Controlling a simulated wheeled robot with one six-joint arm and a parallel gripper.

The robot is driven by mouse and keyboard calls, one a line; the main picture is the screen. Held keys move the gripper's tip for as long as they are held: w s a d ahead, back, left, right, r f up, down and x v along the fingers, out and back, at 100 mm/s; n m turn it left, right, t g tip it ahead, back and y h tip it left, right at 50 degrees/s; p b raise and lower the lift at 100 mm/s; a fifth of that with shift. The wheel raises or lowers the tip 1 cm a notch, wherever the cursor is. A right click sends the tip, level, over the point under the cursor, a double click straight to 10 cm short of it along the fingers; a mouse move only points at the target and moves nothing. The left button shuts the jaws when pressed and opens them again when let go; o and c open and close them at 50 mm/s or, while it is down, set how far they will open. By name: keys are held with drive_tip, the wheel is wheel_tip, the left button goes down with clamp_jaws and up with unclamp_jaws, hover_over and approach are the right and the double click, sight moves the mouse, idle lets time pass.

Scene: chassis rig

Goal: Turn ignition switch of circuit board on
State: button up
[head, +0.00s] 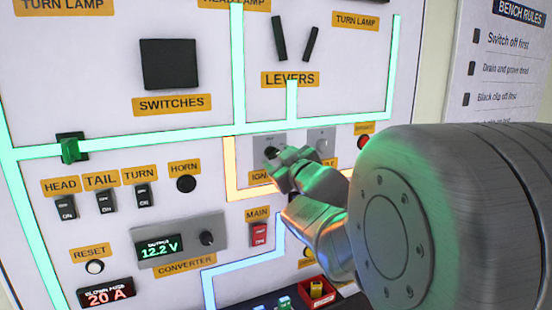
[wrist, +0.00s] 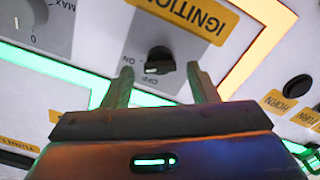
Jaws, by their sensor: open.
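My gripper (wrist: 161,72) is open, one finger on each side of the knob, with gaps visible. In the head view my gripper (head: 284,163) is at the ignition plate (head: 262,140) and partly hides the knob and label.
A second grey plate (head: 322,137) with a knob sits right of the ignition, partly behind my arm. The horn button (head: 186,184) is to the left. Below are the red MAIN switch (head: 259,235) and the converter (head: 178,246) reading 12.2 V. Glowing strips cross the board.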

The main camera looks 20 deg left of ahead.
sight(273, 154)
drive_tip(key=v, duration=1.1)
drive_tip(key=x, duration=1.3)
drive_tip(key=shift+w+a, duration=0.15)
drive_tip(key=shift+a, duration=0.1)
drive_tip(key=shift+d, duration=0.1)
